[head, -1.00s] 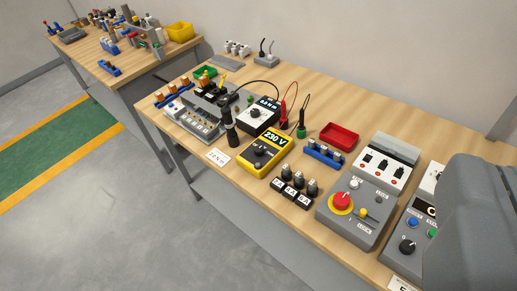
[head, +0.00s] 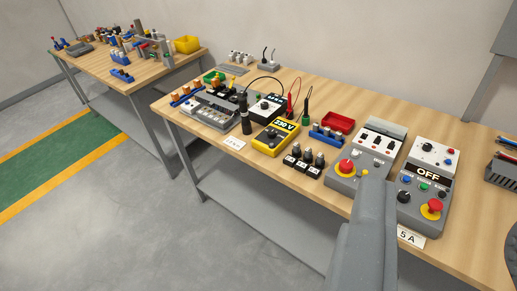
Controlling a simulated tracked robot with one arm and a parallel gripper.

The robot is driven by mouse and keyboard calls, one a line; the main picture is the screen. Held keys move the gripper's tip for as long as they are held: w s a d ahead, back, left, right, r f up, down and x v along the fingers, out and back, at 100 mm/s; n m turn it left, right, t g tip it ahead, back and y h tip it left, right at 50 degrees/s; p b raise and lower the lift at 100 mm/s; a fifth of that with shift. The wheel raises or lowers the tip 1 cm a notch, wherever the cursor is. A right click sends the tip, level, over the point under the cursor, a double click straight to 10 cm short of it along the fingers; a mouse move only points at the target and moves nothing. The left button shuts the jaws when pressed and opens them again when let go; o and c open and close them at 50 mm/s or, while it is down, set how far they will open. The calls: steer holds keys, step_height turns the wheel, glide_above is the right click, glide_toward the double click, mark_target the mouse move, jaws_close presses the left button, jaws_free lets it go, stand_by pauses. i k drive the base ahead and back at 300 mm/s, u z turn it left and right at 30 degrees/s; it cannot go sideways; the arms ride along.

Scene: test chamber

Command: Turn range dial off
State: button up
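A yellow meter (head: 275,138) with a black face lies on the workbench, left of the middle of the bench. Its display reads 230 V, and a round black dial (head: 269,134) sits below the display. The dial's pointer setting is too small to read. My gripper's fingertips do not show. A grey part of my own arm rises from the bottom edge, right of centre, in front of the bench edge and well to the right of the yellow meter.
Behind the meter stands another meter (head: 266,107) with red and black leads. Right of it are black knobbed blocks (head: 303,162), a red tray (head: 338,122), a grey box with a red knob (head: 346,166) and a panel reading OFF (head: 428,173). Open floor lies left.

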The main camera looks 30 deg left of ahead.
mark_target(270, 134)
steer(key=z, duration=0.05)
steer(key=k, duration=0.45)
steer(key=u, duration=0.55)
steer(key=i, duration=1.4)
steer(key=z, duration=0.35)
steer(key=i, duration=0.85)
steer(key=z, duration=0.5)
